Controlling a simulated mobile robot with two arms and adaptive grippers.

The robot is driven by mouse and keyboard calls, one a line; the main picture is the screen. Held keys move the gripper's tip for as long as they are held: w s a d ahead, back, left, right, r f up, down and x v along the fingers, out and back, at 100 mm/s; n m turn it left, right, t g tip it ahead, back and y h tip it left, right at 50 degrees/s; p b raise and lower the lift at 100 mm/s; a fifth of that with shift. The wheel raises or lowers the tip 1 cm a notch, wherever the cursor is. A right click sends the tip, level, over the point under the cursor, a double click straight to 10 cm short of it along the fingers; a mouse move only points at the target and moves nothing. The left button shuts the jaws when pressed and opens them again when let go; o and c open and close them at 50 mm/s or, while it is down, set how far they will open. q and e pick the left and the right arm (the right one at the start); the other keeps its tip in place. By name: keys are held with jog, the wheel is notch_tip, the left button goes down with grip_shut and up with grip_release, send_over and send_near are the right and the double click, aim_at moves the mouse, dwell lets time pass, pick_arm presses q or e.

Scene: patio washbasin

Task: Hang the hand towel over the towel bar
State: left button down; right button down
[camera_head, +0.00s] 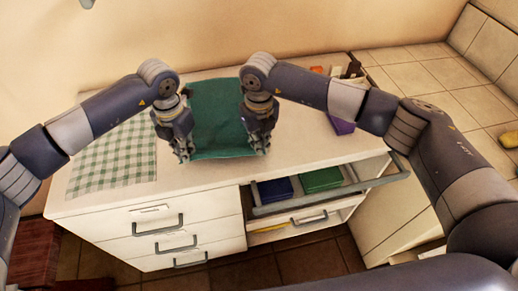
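A dark green cloth (222,115), which looks like the hand towel, lies spread on the white counter. My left gripper (183,155) points down at its near left corner. My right gripper (259,147) points down at its near right corner. Both fingertips are at or just over the cloth's near edge; whether they grip it is too small to tell. The arms hide parts of its sides. A grey bar (335,196), likely the towel bar, runs along the counter's front right, before an open compartment.
A green-and-white checked cloth (115,157) lies on the left counter. Blue (275,191) and green (321,180) flat items sit in the open compartment. A purple item (341,126) stands at the right. Drawers with handles (168,227) are at front left.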

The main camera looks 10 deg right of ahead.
jog(key=shift+r, duration=0.9)
